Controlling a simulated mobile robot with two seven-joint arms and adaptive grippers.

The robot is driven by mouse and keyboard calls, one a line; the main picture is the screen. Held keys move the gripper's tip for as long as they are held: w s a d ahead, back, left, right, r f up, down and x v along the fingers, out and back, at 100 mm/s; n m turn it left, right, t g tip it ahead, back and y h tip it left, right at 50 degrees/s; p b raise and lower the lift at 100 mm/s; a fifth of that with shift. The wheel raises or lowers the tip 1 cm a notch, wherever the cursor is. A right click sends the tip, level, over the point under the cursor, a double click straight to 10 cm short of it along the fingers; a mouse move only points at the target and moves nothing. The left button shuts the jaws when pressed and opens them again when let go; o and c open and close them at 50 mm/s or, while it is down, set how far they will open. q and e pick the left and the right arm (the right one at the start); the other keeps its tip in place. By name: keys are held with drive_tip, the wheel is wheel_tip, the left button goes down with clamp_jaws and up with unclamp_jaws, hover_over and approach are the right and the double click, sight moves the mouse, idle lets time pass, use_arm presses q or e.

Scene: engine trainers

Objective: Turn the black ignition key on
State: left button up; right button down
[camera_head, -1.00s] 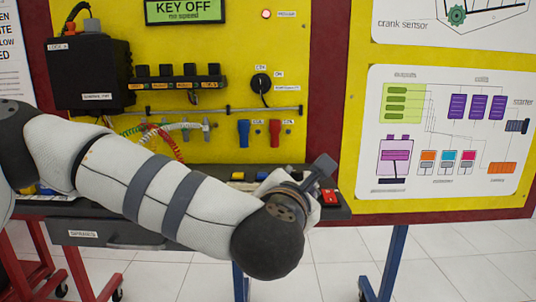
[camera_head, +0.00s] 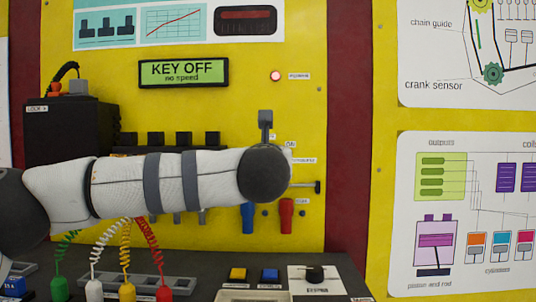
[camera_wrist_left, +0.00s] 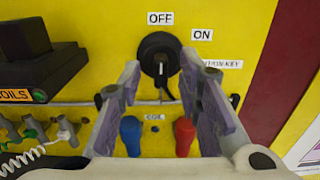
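The black ignition key (camera_wrist_left: 159,55) sits on its round black switch on the yellow panel in the left wrist view, its pale mark pointing up toward the OFF label (camera_wrist_left: 160,18). The ON label (camera_wrist_left: 202,35) is to its upper right. My left gripper (camera_wrist_left: 160,68) is open, its two fingers on either side of the key with nothing between them; I cannot tell whether they touch it. In the head view my arm hides the key, and only a grey piece of my left gripper (camera_head: 265,122) shows above the arm's end. My right gripper is not in view.
The display (camera_head: 183,72) reads KEY OFF, no speed. A blue connector (camera_wrist_left: 131,135) and a red connector (camera_wrist_left: 184,136) hang below the key. A black coil block (camera_wrist_left: 40,60) juts out at left. Yellow (camera_head: 237,274) and blue (camera_head: 270,275) buttons are on the shelf below.

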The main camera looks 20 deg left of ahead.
use_arm(q)
drive_tip(key=shift+x, duration=0.8)
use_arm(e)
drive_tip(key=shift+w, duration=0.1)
use_arm(q)
drive_tip(key=shift+c, duration=0.6)
clamp_jaws()
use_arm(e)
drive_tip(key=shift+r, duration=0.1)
